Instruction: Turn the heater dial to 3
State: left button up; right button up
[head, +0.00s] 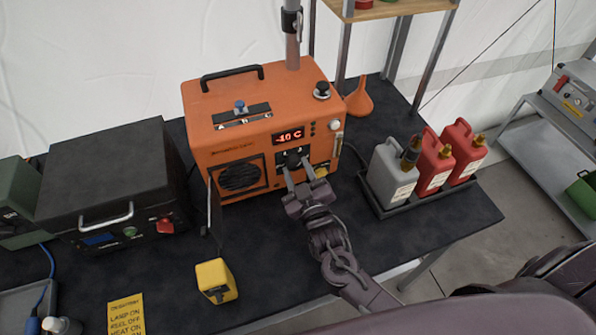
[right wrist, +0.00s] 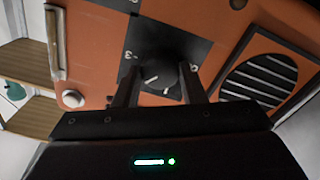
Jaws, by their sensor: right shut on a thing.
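The orange heater (head: 205,110) stands on the dark table, with a lit red display (head: 288,136) on its front. Its black round dial (right wrist: 170,66) sits on a dark plate below the display. My right gripper (head: 298,174) is shut on the dial, one finger on each side, as the right wrist view also shows (right wrist: 158,82). White marks show on the dial's face, and small white numerals, partly legible, lie around it. I cannot tell which number the dial points to. The fingers hide part of the plate. My left gripper is not in view.
A black box (head: 110,170) stands left of the heater. A yellow block (head: 216,281) and a yellow note (head: 126,314) lie in front. A tray with a grey can (head: 390,175) and red cans (head: 433,163) stands at right. An orange funnel (head: 359,101) is beside the heater.

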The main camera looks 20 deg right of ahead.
jog(key=m, duration=0.5)
jog(key=shift+m, duration=2.6)
jog(key=o, duration=1)
jog(key=s+b, duration=0.2)
jog(key=s, duration=0.5)
jog(key=shift+s, duration=0.4)
jog(key=shift+s, duration=0.1)
